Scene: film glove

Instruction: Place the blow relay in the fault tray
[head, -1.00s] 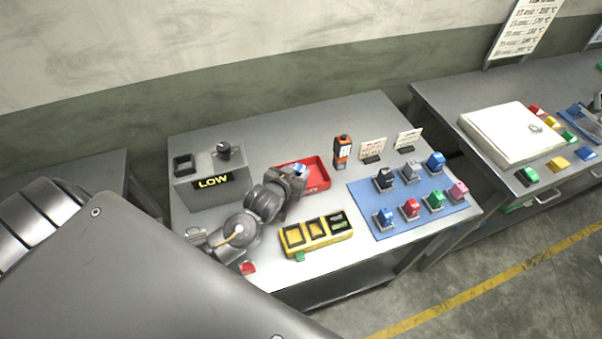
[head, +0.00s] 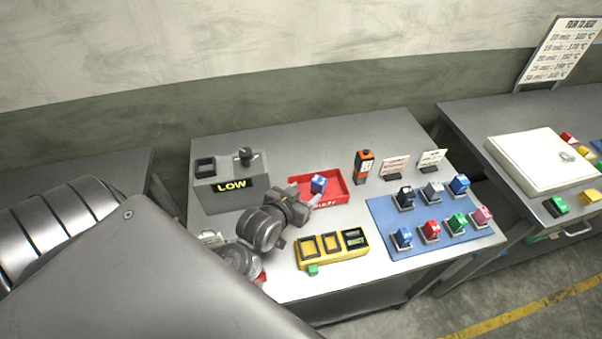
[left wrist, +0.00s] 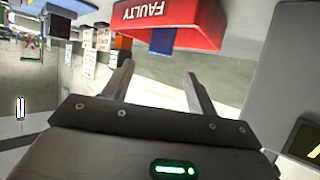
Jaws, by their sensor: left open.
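The red tray (head: 338,198) marked FAULTY lies toward the back of the middle table. Its red front wall also shows in the left wrist view (left wrist: 195,22). A blue relay with a pale top (head: 319,183) is in the tray's left part, and its blue side shows in the left wrist view (left wrist: 163,40). My left gripper (head: 309,196) is at the tray's front left side. In the left wrist view its fingers (left wrist: 157,72) are spread and empty, with the relay beyond their tips. The relay's base is hidden. My right gripper is not in view.
A grey box reading LOW (head: 231,188) stands left of the tray. A yellow holder (head: 333,258) is in front. An orange-black device (head: 364,167) stands right of the tray. A blue mat (head: 425,238) bears several coloured relays.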

